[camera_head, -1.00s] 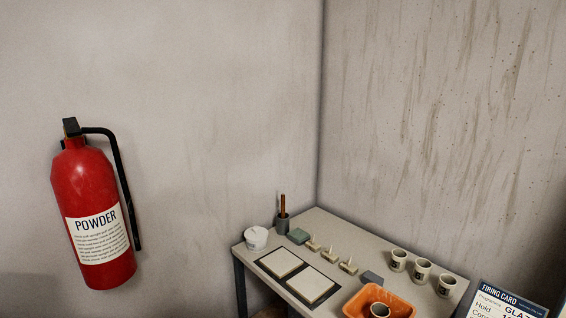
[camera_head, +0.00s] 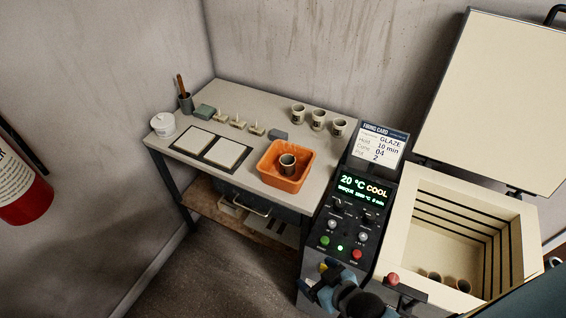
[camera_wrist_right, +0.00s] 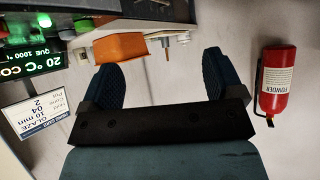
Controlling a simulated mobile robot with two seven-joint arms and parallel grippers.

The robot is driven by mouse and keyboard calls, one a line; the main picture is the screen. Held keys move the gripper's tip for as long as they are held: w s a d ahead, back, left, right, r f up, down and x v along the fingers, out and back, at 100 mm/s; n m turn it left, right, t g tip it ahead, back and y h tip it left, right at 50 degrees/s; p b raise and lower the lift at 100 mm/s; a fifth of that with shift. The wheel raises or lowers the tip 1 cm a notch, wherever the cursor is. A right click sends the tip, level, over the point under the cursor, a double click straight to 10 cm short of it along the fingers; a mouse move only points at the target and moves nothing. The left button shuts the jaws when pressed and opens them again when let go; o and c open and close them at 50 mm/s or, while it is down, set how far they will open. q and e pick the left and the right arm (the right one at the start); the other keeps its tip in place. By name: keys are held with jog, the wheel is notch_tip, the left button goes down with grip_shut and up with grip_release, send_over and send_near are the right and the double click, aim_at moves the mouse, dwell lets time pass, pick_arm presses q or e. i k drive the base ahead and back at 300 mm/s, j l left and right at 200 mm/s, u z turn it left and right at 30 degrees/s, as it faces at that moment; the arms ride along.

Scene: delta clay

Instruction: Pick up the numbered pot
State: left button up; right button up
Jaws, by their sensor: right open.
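Three small pale pots with dark marks stand in a row at the table's back right: left pot (camera_head: 298,114), middle pot (camera_head: 318,119), right pot (camera_head: 338,128). Their marks are too small to read. Another pot (camera_head: 287,163) stands in the orange tub (camera_head: 268,170). Several pots (camera_head: 463,285) sit inside the open kiln (camera_head: 415,215). My right gripper (camera_head: 318,280) is low in front of the kiln's control panel, apart from every pot. In the wrist view the gripper (camera_wrist_right: 157,78) is open and empty. My left gripper is out of view.
The firing card (camera_head: 380,145) reads GLAZE, 10 min, 04 and 2. The control panel (camera_head: 350,222) shows 20 °C COOL. The table (camera_head: 250,97) also holds two pale tiles (camera_head: 195,139), small cones and a white tub (camera_head: 163,124). A fire extinguisher (camera_head: 22,185) hangs at left.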

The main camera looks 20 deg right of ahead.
aim_at(462, 285)
jog(key=z, duration=2.6)
jog(key=i+l+u, duration=0.15)
jog(key=l+u, duration=1.15)
jog(key=l, duration=0.2)
jog(key=l+u, duration=0.45)
jog(key=k+l+u, duration=0.2)
jog(key=l+u, duration=0.2)
jog(key=k+l+u, duration=0.2)
jog(key=l+u, duration=0.25)
jog(key=k+l, duration=0.05)
jog(key=l, duration=0.05)
